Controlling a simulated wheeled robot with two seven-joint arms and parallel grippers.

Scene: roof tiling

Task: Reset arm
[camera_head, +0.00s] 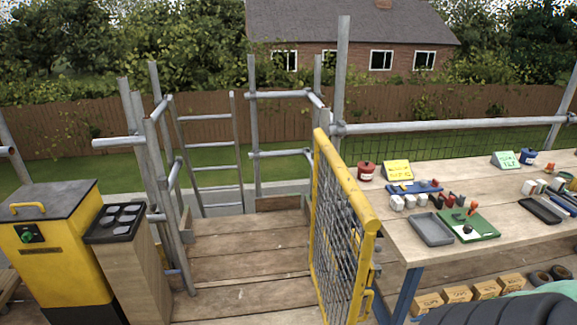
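Neither of my grippers shows in the head view, so I cannot see whether they are open or shut or whether they hold anything. A dark ribbed shape (505,312) cuts across the bottom right corner; I cannot tell what it is.
A wooden workbench (398,245) at the right bears a grey tray (431,229), a green board (468,226) and small items. A yellow mesh gate (340,225) stands left of it. Plank decking (245,265) is clear. A yellow cabinet (55,245) stands left, near scaffold poles.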

